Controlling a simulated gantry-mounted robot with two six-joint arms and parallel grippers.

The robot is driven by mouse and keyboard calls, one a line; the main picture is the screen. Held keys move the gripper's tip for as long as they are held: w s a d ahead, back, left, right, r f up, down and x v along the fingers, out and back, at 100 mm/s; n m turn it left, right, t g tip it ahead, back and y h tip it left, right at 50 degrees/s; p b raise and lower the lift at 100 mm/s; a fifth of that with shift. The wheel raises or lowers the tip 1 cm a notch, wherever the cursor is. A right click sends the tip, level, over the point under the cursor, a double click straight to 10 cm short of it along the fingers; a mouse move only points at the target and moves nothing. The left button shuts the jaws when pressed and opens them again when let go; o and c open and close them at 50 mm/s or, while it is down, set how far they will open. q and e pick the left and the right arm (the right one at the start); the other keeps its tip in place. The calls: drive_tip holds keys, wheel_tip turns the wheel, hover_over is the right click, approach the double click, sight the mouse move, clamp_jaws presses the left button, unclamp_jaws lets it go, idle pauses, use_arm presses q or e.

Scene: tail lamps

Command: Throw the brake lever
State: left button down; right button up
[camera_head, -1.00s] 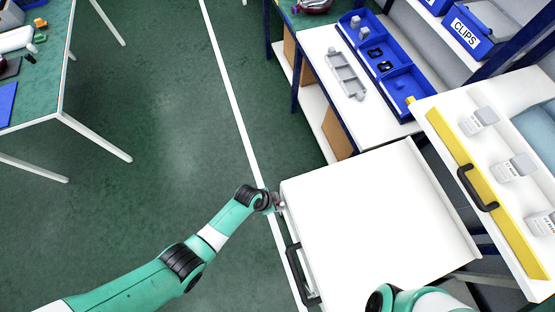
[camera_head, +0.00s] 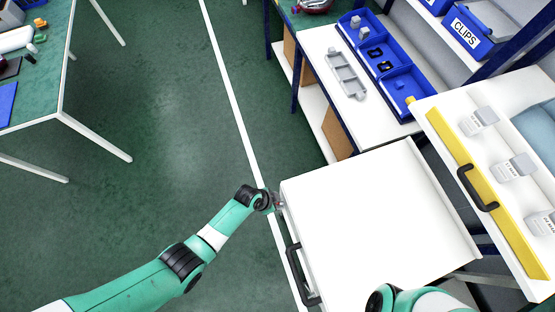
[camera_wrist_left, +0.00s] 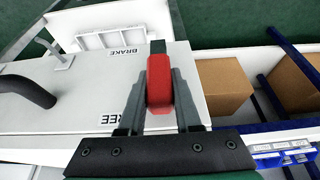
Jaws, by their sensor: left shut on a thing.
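The brake lever's red grip (camera_wrist_left: 160,85) shows in the left wrist view between the two fingers of my left gripper (camera_wrist_left: 158,100), which is shut on it. A dark end shows just beyond the red grip. The lever is beside a white panel with the word BRAKE (camera_wrist_left: 127,50) farther off and FREE (camera_wrist_left: 125,118) nearer, both upside down. In the head view my left gripper (camera_head: 277,202) is at the left edge of the white cart top (camera_head: 375,220), and the lever is mostly hidden there. My right gripper is out of view.
A black handle (camera_head: 302,274) is on the cart's left side. A white bench with a blue tray (camera_head: 385,65) stands behind the cart. A yellow-edged drawer (camera_head: 480,190) is at right. Green floor (camera_head: 170,120) is open to the left.

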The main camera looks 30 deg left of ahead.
use_arm(q)
drive_tip(key=shift+s, duration=0.1)
idle(0.6)
drive_tip(key=shift+s+d+f+m+t+y+b, duration=0.25)
drive_tip(key=shift+s+d+t+y+b, duration=0.3)
drive_tip(key=shift+t+y, duration=0.25)
drive_tip(key=shift+s+d+f+m+t+y+b, duration=0.25)
drive_tip(key=shift+d+t+y+b, duration=0.15)
drive_tip(key=shift+t+y+b, duration=0.35)
drive_tip(key=shift+s+d+f+m+t+y+b, duration=0.2)
drive_tip(key=shift+s+d+t+y+b, duration=0.25)
drive_tip(key=shift+t+y, duration=0.4)
drive_tip(key=c, duration=0.6)
unclamp_jaws()
drive_tip(key=shift+w+r, duration=0.1)
